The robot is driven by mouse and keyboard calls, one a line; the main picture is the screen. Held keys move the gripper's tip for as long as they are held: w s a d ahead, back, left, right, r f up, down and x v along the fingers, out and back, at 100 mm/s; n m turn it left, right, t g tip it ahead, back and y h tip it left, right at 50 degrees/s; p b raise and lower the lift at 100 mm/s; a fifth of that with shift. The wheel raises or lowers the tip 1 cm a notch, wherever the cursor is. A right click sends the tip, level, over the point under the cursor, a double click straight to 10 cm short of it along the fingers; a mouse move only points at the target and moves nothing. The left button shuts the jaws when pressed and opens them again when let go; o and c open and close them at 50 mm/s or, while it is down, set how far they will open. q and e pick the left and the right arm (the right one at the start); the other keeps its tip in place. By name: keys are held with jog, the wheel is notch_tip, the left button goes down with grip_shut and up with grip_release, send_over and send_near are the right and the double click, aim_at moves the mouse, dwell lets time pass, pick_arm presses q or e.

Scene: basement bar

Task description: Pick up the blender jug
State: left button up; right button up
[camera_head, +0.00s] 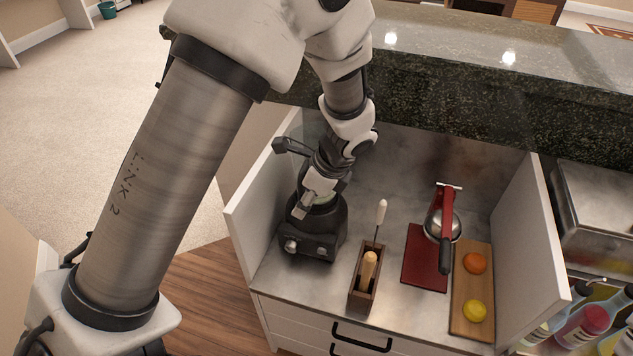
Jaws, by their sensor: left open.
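The blender's black base (312,230) with knobs on its front stands at the left end of the grey counter. The blender jug is mostly hidden behind my left arm and gripper; a small pale, clear-looking part (325,199) shows just above the base. A dark piece sticks out to the left above the base; I cannot tell whether it is the jug's handle or part of my gripper. My left gripper (308,202) is open and points down at the blender, right in front of or over the jug. I cannot tell whether it touches the jug. My right gripper is out of view.
A wooden holder (365,293) with upright tools stands right of the blender. Further right are a red mat (425,272), a red-handled press (446,230) and a board (460,308) with an orange and a lemon. White side panels (262,200) and a raised granite bar enclose the counter.

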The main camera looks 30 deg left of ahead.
pick_arm(q)
jog(key=shift+a+f, duration=0.15)
jog(key=shift+f, duration=0.25)
jog(key=shift+s+r, duration=0.1)
grip_shut()
jog(key=shift+r, duration=0.15)
